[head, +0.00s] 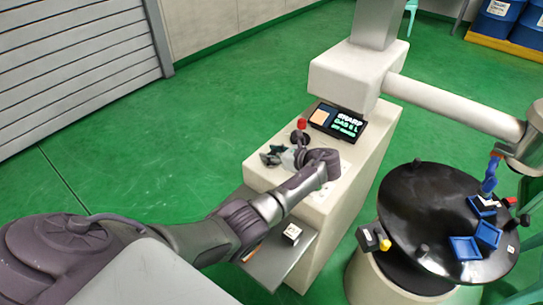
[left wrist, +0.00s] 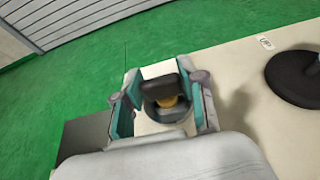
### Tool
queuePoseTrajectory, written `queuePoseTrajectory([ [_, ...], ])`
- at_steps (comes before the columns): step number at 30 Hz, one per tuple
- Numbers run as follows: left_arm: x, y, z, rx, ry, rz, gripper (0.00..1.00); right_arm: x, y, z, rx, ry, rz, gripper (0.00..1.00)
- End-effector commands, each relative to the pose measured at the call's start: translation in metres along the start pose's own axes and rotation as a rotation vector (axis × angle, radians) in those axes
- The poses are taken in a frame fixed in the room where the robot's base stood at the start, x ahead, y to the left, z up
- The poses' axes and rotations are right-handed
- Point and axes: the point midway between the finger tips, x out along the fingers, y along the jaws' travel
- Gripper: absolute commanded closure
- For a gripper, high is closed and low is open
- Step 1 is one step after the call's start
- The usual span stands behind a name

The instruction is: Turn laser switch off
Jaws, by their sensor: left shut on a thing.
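The laser switch, a dark knob with a brass-coloured neck on a grey round base (left wrist: 160,88), shows in the left wrist view between my fingers. It sits near the edge of the white console top (head: 335,192). My left gripper (head: 275,156) reaches down to the console top in the head view. In the left wrist view the left gripper (left wrist: 163,100) has its teal-padded fingers on both sides of the knob and is shut on it. In the head view the gripper and wrist mostly hide the switch. My right gripper is not in view.
A red-topped control (head: 301,124) stands on the console beside a lit black display (head: 339,122). A black round table (head: 420,215) with blue parts stands to the right. A small white box (head: 292,233) is on a grey shelf (head: 275,266) below. Green floor is clear at left.

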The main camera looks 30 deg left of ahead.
Motion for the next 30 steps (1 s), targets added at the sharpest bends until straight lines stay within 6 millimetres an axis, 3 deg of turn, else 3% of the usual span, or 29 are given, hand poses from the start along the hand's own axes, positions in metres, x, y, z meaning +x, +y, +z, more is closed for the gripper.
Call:
queuePoseTrajectory([
  [19, 0.0005, 0.0008, -0.0013, -0.018, 0.003, 0.046, 0.94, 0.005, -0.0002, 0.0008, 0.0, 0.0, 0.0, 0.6],
  [20, 0.0005, 0.0008, -0.0013, -0.018, 0.003, 0.046, 0.55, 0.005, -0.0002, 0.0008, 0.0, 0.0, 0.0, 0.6],
  [21, 0.0005, 0.0008, -0.0013, -0.017, 0.003, 0.046, 0.48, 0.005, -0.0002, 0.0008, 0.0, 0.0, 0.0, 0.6],
  [24, 0.0005, 0.0006, -0.001, -0.018, 0.003, 0.045, 0.33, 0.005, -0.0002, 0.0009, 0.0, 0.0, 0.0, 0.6],
  [30, 0.0004, 0.0003, -0.0005, -0.018, 0.002, 0.044, 0.33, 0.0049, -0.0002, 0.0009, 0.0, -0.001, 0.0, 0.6],
])
